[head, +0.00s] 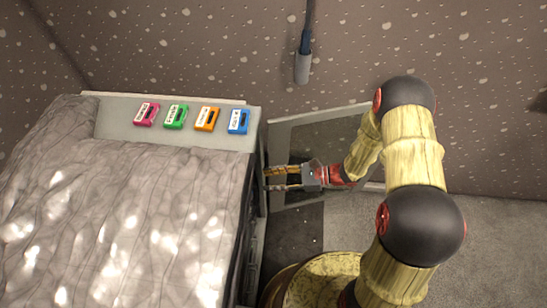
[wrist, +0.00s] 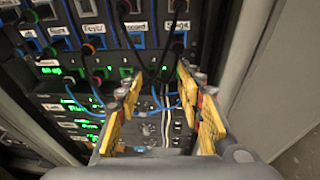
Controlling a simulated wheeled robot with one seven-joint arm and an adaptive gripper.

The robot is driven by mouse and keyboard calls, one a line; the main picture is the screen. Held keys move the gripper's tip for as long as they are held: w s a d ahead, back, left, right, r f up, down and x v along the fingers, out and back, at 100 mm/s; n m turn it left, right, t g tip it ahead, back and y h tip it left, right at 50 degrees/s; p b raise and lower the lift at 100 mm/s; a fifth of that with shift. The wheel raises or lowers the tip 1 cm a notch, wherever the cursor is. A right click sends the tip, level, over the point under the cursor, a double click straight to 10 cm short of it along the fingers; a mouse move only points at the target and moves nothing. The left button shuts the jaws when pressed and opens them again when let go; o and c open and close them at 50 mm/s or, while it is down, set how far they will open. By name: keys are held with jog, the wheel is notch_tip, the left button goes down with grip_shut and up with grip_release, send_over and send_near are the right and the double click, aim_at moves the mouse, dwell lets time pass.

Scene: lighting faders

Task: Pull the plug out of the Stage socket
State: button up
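My gripper (head: 268,179) reaches from the right to the open side of a dark rack beside the cloth-covered block. In the wrist view my gripper (wrist: 160,80) is open and empty, its yellow fingers spread before the rack panel. The rack (wrist: 110,58) has a row of blue-edged sockets with white labels. The label at the right (wrist: 177,26) looks like Stage, but is blurred. In the head view the sockets are hidden.
Blue cables (wrist: 90,92) hang across the panel below the sockets. A grey door or panel edge (wrist: 243,55) stands close on the right. Four coloured faders, including a blue one (head: 239,121), lie on the desk top. A grey cylinder (head: 302,68) hangs from a cable above.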

jog(key=shift+m+t, duration=0.4)
jog(key=shift+t, duration=0.2)
jog(key=shift+w+a+r+b, duration=0.1)
jog(key=shift+w+a+b, duration=0.15)
jog(key=shift+w+a, duration=0.8)
jog(key=shift+w+a+f+b, duration=0.1)
jog(key=shift+w+a+b, duration=0.15)
jog(key=shift+a, duration=1.65)
jog(key=shift+w+a+r+b, duration=0.1)
jog(key=shift+w+a+b, duration=0.35)
jog(key=shift+a, duration=1)
jog(key=shift+w, duration=0.15)
jog(key=c, duration=0.3)
grip_shut()
jog(key=shift+f+p+v, duration=0.2)
jog(key=shift+f+v, duration=0.05)
jog(key=shift+v, duration=0.9)
jog(key=shift+f+p+v, duration=0.15)
jog(key=shift+f+v, duration=0.1)
jog(key=shift+v, duration=0.85)
jog(key=shift+d, duration=0.25)
